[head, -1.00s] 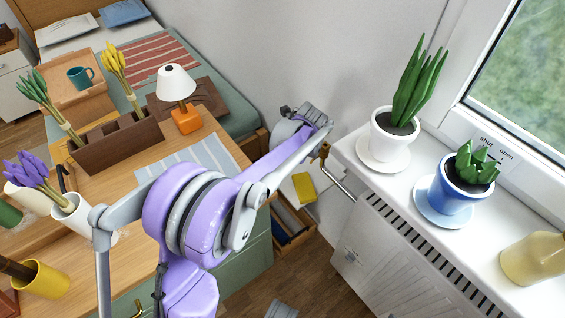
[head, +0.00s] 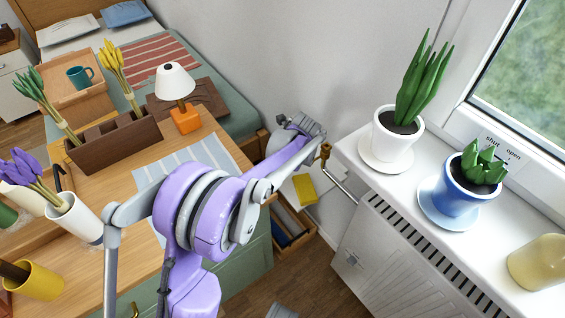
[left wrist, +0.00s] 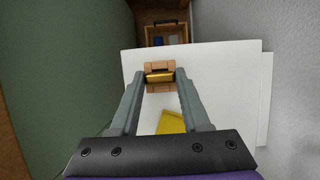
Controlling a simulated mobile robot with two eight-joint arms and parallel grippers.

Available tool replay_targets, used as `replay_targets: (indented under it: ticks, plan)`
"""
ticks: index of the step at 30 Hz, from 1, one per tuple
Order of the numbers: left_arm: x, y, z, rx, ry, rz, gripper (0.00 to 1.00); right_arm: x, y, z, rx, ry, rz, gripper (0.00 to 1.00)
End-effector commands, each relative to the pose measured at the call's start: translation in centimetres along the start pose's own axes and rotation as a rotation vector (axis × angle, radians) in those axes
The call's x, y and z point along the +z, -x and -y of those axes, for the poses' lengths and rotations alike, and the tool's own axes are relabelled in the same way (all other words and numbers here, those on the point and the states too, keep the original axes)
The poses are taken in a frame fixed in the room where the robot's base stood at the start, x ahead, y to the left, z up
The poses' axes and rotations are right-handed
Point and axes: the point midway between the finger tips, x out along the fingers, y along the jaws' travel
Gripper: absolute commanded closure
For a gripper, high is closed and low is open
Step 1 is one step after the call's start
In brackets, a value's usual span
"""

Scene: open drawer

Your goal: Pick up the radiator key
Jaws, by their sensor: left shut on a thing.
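A small brass-coloured piece (left wrist: 160,77), which looks like the radiator key, sits between my left gripper's fingertips (left wrist: 160,78) in the left wrist view. My left gripper is shut on it. Tan block-like parts show just above and below the brass piece; I cannot tell whether they belong to it. A white top lies beneath the fingers (left wrist: 222,80). In the head view my left arm reaches to the wall beside the radiator, and its fingers and the key cannot be made out there. My right gripper is not in view.
A yellow item (head: 304,188) lies on the white top, also in the left wrist view (left wrist: 172,122). An open drawer (head: 292,238) is below.

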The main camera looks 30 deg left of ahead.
Motion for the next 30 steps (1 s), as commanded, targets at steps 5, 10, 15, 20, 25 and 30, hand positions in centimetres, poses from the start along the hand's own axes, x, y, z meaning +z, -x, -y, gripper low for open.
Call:
replay_targets:
  ticks: [5, 10, 15, 20, 25, 30]
  plan:
    - [0.0, 0.0, 0.0, 0.000, 0.000, 0.000, 1.00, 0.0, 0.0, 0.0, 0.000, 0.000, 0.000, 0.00]
    - [0.1, 0.2, 0.0, 0.000, 0.000, 0.000, 1.00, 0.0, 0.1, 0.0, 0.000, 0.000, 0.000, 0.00]
    - [1.0, 2.5, 0.0, -0.001, 0.000, 0.000, 1.00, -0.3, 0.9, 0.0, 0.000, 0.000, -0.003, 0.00]
    - [2.3, 5.7, 0.0, 0.000, 0.000, 0.000, 1.00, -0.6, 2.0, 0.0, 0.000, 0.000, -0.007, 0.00]
    - [3.4, 8.3, 0.0, 0.000, 0.000, 0.000, 1.00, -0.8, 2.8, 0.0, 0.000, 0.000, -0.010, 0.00]
    - [3.4, 12.0, 0.9, -0.004, -0.002, -0.002, 1.00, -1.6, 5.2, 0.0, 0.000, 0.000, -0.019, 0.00]
